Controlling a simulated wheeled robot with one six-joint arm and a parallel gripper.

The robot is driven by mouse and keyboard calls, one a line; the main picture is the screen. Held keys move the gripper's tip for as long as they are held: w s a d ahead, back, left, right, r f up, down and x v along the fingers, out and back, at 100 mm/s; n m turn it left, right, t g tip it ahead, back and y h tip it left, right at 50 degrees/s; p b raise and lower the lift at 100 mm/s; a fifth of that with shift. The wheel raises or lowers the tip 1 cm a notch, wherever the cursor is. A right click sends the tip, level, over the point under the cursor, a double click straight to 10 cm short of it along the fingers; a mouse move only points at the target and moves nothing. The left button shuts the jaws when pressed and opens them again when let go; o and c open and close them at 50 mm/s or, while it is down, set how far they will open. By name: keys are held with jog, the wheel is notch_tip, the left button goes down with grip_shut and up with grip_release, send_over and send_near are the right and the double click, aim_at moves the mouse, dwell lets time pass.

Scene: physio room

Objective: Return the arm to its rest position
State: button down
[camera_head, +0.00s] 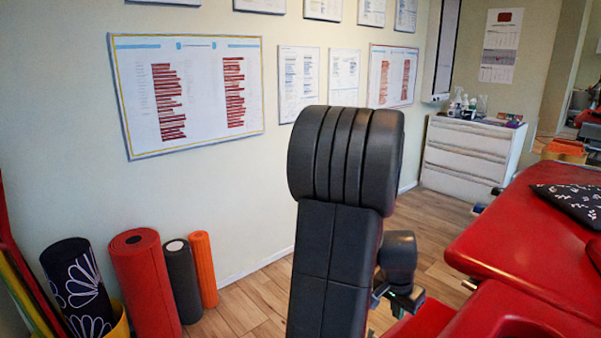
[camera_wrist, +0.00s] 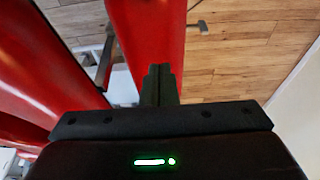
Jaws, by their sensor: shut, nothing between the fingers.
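My gripper (camera_wrist: 160,72) shows in the wrist view, with its two dark fingers together and nothing between them. It points out over a red padded surface (camera_wrist: 150,30) and the wooden floor. In the head view my black arm stands upright in the middle, folded at a thick rounded joint at the top. A smaller dark part of it shows just right of the upright link. The fingers cannot be made out in the head view.
A red treatment table (camera_head: 520,225) with a dark patterned cushion (camera_head: 570,203) is at the right. A white drawer cabinet (camera_head: 470,158) stands behind. Rolled mats, including a red one (camera_head: 145,285) and an orange one (camera_head: 203,268), stand along the left wall. Wooden floor (camera_head: 432,215) is clear between.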

jog(key=b, duration=0.4)
send_near(395, 337)
jog(key=f, duration=0.1)
jog(key=s+f, duration=0.1)
jog(key=f, duration=0.3)
jog(key=shift+s+d+f, duration=0.15)
jog(key=shift+s, duration=0.25)
jog(key=shift+f+b, duration=0.35)
jog(key=shift+f, duration=0.3)
jog(key=shift+r+p, duration=0.2)
jog(key=shift+p, duration=0.1)
jog(key=shift+f, duration=0.1)
